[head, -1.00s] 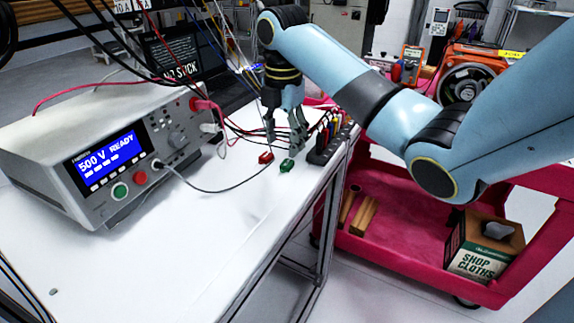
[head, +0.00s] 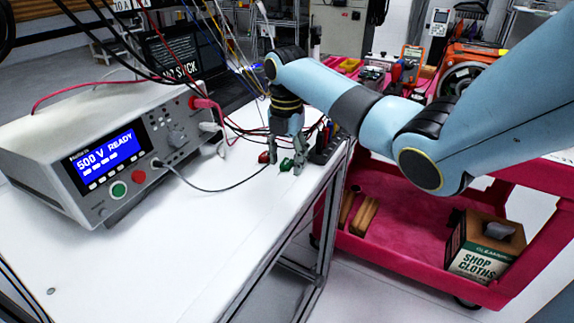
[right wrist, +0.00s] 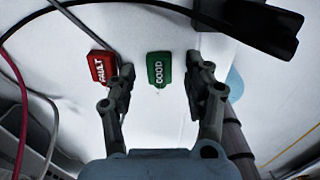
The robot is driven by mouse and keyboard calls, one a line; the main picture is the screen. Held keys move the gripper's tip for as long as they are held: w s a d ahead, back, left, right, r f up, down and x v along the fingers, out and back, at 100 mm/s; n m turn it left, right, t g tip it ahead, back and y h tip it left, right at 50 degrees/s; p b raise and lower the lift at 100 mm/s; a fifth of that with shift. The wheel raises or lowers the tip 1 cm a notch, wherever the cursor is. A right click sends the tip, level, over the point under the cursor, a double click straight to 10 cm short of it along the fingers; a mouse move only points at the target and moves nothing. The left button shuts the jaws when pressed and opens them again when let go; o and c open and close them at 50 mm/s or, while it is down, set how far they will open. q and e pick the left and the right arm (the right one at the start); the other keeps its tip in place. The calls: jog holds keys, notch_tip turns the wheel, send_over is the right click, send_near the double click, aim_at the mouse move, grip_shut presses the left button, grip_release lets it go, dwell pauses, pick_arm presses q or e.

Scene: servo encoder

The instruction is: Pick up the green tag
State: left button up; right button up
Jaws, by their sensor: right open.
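The green tag (head: 286,164) lies on the white bench top near its right edge. In the right wrist view the green tag (right wrist: 159,70) reads "GOOD" and sits between the two open fingers. My right gripper (head: 286,166) is open and low over the tag, pointing down, with a finger on either side of it; it also shows in the right wrist view (right wrist: 160,72). I cannot tell whether the fingers touch it. A red tag (right wrist: 102,67) lies just left of the left finger; it shows in the head view (head: 264,157) too. My left gripper is not in view.
A grey tester (head: 125,200) with a blue screen stands on the left of the bench (head: 200,255). A dark rack (head: 322,150) of coloured leads stands just right of the gripper. Cables cross behind it. A red cart (head: 410,255) stands at right.

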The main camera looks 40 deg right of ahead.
jog(key=shift+c, duration=0.3)
jog(key=c, duration=0.8)
jog(key=shift+c, duration=0.2)
